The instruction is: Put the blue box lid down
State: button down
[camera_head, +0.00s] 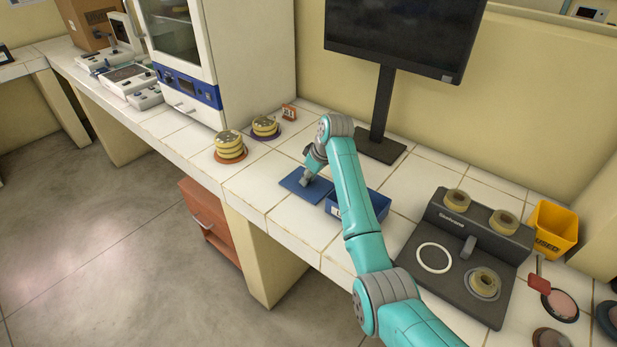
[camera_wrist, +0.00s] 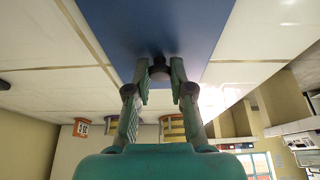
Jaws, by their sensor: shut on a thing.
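The blue box lid (camera_head: 296,183) is a flat blue panel over the white tiled counter, just left of the blue box (camera_head: 374,202). My gripper (camera_head: 307,180) is above the lid and shut on its small round knob. In the wrist view the blue lid (camera_wrist: 150,25) fills the top middle, and the dark knob sits between my fingertips (camera_wrist: 160,73). The lid looks level and close to the counter; I cannot tell whether it touches. The blue box stands partly behind my teal arm, which hides much of it.
Two stacks of round dishes (camera_head: 229,147) (camera_head: 265,127) stand left of the lid near a small orange sign (camera_head: 289,112). A monitor stand (camera_head: 382,148) is behind. A dark grey device (camera_head: 465,260) and a yellow bin (camera_head: 552,228) are at the right. Bare tiles lie in front of the lid.

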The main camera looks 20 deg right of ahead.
jog(key=c, duration=1)
grip_release()
jog(key=v, duration=1.2)
jog(key=shift+r, duration=0.1)
